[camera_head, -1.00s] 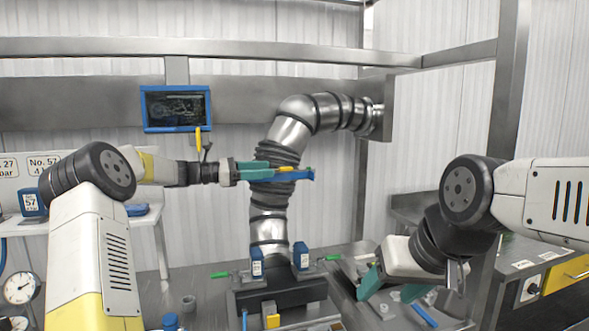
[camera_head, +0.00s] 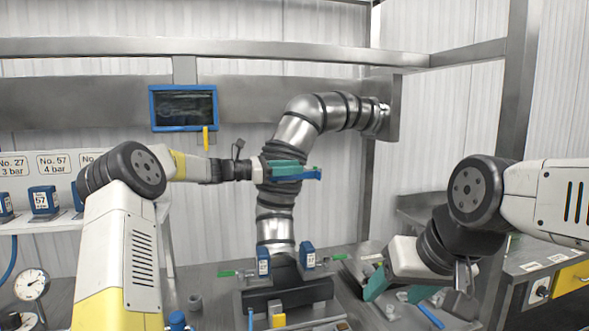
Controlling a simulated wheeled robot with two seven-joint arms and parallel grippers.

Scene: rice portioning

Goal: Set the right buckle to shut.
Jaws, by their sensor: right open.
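The right buckle (camera_head: 308,255) is a small blue block at the right of the pipe's foot. A green lever (camera_head: 340,257) sticks out to its right. A matching left buckle (camera_head: 263,261) has a green lever (camera_head: 226,273) pointing left. My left gripper (camera_head: 288,169) has its teal fingers at the steel pipe (camera_head: 275,229), along a blue bar (camera_head: 300,178); the gap between them is hidden. My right gripper (camera_head: 396,292) is open, pointing down over the right-hand bench, to the right of and apart from the right buckle and its lever.
The pipe stands on a dark base (camera_head: 300,292) in mid-bench and bends right into the wall. A blue rod (camera_head: 430,316) lies near my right gripper. A yellow block (camera_head: 277,316) stands in front of the base. A blue-framed screen (camera_head: 184,108) hangs behind.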

